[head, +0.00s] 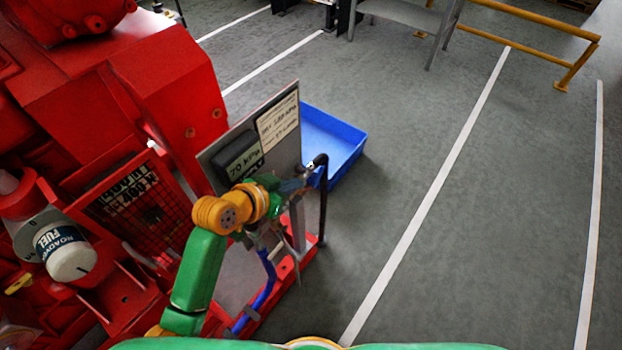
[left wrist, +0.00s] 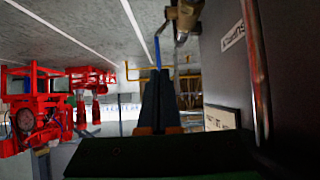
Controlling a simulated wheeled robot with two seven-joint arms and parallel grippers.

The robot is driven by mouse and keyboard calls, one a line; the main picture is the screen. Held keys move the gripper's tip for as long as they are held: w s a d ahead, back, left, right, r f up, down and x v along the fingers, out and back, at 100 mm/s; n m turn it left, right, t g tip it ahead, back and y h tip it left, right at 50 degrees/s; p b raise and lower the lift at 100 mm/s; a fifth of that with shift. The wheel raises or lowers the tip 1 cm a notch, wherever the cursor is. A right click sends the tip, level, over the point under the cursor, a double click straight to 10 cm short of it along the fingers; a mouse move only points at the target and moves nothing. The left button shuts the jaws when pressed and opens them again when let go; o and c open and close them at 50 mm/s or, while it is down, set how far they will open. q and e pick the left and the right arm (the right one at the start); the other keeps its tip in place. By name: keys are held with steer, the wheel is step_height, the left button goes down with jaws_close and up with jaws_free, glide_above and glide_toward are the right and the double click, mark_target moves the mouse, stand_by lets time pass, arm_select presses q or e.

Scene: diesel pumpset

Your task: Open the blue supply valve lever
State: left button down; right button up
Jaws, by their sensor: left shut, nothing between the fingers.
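My left gripper (head: 296,186) is beside the lower right of the upright grey panel (head: 287,150), partly hidden by its own wrist. In the left wrist view its two dark fingers (left wrist: 157,84) are together, with nothing seen between them. A narrow blue strip, which looks like the blue valve lever (left wrist: 157,53), shows just past the fingertips; I cannot tell whether they touch it. A brass valve body (left wrist: 187,14) is at the top, right of the strip. In the head view I cannot clearly make out the lever. My right gripper is not in view.
A red pumpset (head: 150,75) fills the left. A dark bent pipe (head: 323,205) stands just right of my left gripper, and a blue hose (head: 265,285) runs below. A blue bin (head: 345,150) lies behind the panel.

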mark_target(317, 176)
arm_select(q)
steer(key=b+x, duration=0.1)
steer(key=x, duration=0.5)
steer(key=shift+s+d, duration=0.1)
steer(key=shift+d, duration=0.05)
steer(key=shift+w+d+f, duration=0.25)
steer(key=shift+w+f, duration=0.05)
steer(key=shift+w, duration=0.15)
steer(key=shift+s, duration=0.1)
steer(key=shift+r, duration=0.1)
